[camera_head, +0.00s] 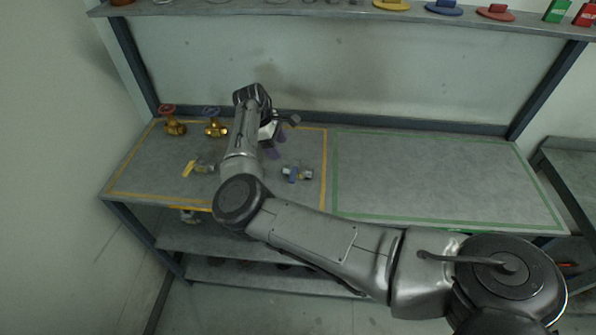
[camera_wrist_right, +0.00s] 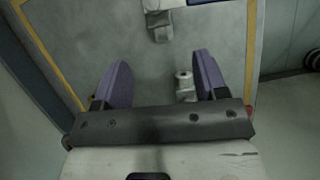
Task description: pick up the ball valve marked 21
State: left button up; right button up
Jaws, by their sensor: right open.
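My right gripper (camera_head: 276,143) is open and empty above the yellow-outlined half of the bench; its purple fingers also show in the right wrist view (camera_wrist_right: 162,82). A ball valve with a yellow handle (camera_head: 201,167) lies left of my arm. In the wrist view, a metal valve body (camera_wrist_right: 159,24) lies ahead of the fingers, and another metal piece (camera_wrist_right: 184,86) shows beside the right finger. No number 21 is legible on any valve. My left gripper is not in view.
A red-wheeled brass gate valve (camera_head: 173,123) and a blue-wheeled one (camera_head: 215,126) stand at the back left. The green-outlined half of the bench (camera_head: 430,180) is bare. An upper shelf (camera_head: 330,15) holds several coloured items.

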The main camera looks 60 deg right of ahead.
aim_at(290, 166)
jog(key=shift+b+x, duration=0.5)
jog(key=shift+x, duration=4.3)
jog(key=shift+c, duration=0.3)
jog(key=shift+r, duration=0.1)
grip_shut()
